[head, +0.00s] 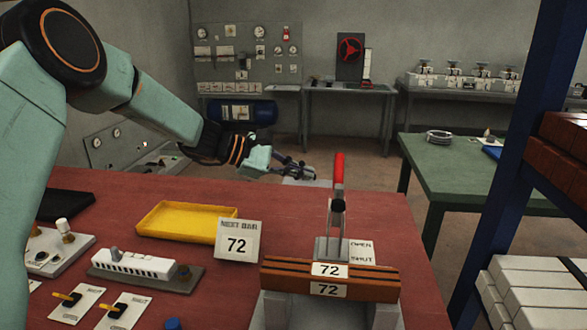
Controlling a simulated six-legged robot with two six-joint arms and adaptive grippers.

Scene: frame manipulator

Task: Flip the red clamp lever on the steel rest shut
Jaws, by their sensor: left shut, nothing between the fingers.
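The clamp lever (339,168) has a red grip and stands upright on its grey bracket (331,247), behind the steel rest (272,311). A card (361,252) reading OPEN above SHUT is beside the bracket. Brown bars (285,270) with "72" labels lie across the rest. My left gripper (306,171) is shut and empty, to the left of the red grip and at about its height in the picture. It looks apart from the lever, though the depth between them is hard to judge. My right gripper is not in view.
A "NEXT BAR 72" sign (238,241) and a yellow tray (182,219) stand left of the rest on the red table (110,205). Switch boxes (75,306) fill the front left. A blue rack post (520,150) with stacked bars rises at right.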

